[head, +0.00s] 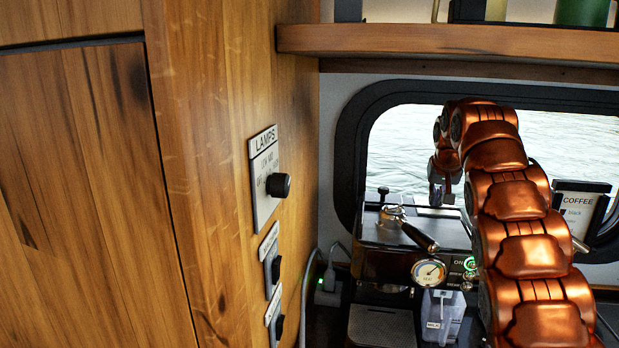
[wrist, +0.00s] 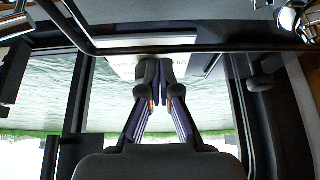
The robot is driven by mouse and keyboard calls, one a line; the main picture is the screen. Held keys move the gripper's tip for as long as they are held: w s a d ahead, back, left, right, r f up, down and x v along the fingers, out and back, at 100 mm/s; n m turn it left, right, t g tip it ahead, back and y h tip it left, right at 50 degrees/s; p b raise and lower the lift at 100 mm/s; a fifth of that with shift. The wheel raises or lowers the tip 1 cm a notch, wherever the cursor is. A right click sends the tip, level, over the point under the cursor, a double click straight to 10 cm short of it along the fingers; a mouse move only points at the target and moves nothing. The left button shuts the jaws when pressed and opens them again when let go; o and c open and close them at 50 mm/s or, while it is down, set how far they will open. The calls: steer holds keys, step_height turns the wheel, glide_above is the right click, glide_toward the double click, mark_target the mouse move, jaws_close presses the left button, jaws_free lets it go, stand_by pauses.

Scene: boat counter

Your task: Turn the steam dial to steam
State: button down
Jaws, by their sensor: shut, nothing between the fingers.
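The espresso machine (head: 385,266) stands on the counter below the window. My gripper (head: 441,193) hangs above the back of the machine, in front of the window, apart from the controls. In the wrist view its fingertips (wrist: 159,72) are together and empty.
A portafilter with a black handle (head: 420,237) rests on the machine's top. A clear container (head: 443,315) stands below the gauge. A coffee sign (head: 580,208) is at right. The wooden wall at left carries a lamps dial (head: 278,185) and switches. A shelf (head: 450,41) crosses above.

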step_height(320, 180, up, 4)
steer(key=p, duration=0.2)
steer(key=shift+p, duration=0.3)
steer(key=shift+w+r, duration=0.1)
steer(key=shift+r, duration=0.6)
steer(key=shift+a, duration=0.1)
steer(key=shift+r, duration=0.15)
